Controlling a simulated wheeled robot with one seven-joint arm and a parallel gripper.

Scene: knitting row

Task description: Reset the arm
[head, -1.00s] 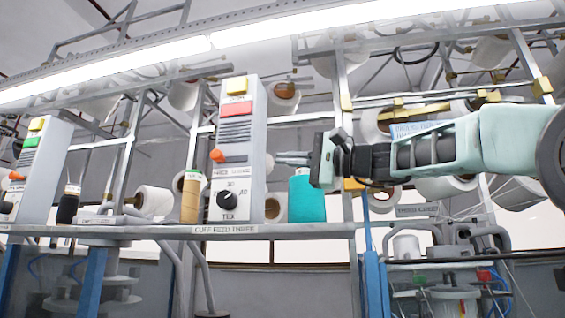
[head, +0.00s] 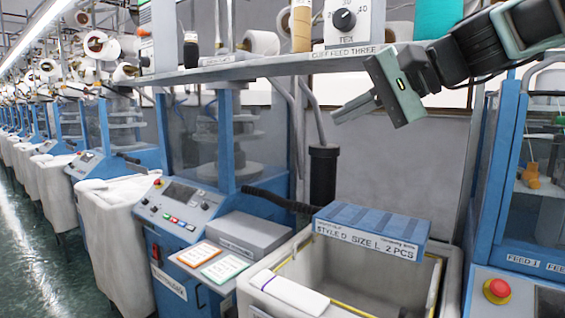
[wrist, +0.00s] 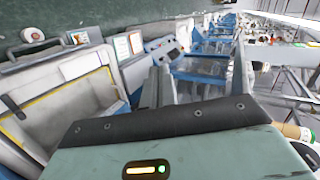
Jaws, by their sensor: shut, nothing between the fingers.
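My gripper (head: 354,108) is at the upper right of the head view, just below the shelf edge. It points left and slightly down, and its fingers are shut with nothing between them. In the wrist view the two closed fingers of my gripper (wrist: 160,88) stick out past the pale green housing, over the row of machines. No object touches the fingers.
The shelf (head: 235,67) carries a teal cone (head: 437,17), a tan cone (head: 301,25) and a control box with a dial (head: 352,20). Below stand a bin (head: 440,275) with a blue labelled box (head: 371,232) across it, and a machine panel with a red button (head: 497,290).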

